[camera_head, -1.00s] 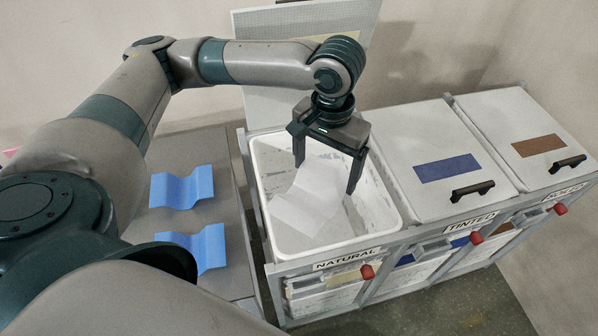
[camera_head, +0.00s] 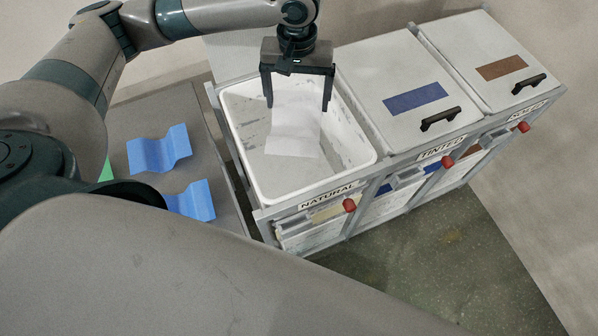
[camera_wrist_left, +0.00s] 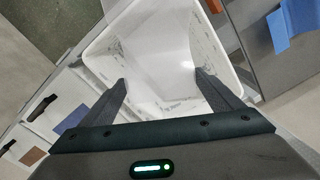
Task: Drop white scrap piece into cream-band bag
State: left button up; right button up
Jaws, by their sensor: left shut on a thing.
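The white scrap piece (camera_head: 293,125) is a creased pale sheet, spanned between the two fingers of my left gripper (camera_head: 298,103), which is shut on it. They are over the mouth of the open white bin marked NATURAL (camera_head: 366,160), toward its back; the height of the sheet above the rim is hard to judge. A cream band (camera_head: 331,212) shows on the front below this bin, which I take as the cream-band bag. The left wrist view shows both fingers (camera_wrist_left: 162,88) over the bin's white inside (camera_wrist_left: 165,75). My right gripper is not in view.
Closed lids with a blue patch (camera_head: 415,98) and a brown patch (camera_head: 500,67) stand to the right, each with a black handle. Blue wavy sheets (camera_head: 160,152) lie on the grey table (camera_head: 222,225) at left. A red knob (camera_head: 349,205) sticks out in front.

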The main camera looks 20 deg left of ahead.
pick_arm(q)
jog(key=w+a+f+n+p, duration=0.6)
jog(key=a+f+n, duration=0.1)
jog(key=a+n, duration=0.2)
jog(key=shift+a+p, duration=0.3)
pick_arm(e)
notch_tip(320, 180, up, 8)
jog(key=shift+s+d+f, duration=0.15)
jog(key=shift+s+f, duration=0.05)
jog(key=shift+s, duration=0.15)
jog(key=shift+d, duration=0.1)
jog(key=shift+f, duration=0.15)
pick_arm(q)
notch_tip(320, 180, down, 6)
jog(key=b, duration=0.9)
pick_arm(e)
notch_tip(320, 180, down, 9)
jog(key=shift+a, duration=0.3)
pick_arm(q)
jog(key=shift+r, duration=0.1)
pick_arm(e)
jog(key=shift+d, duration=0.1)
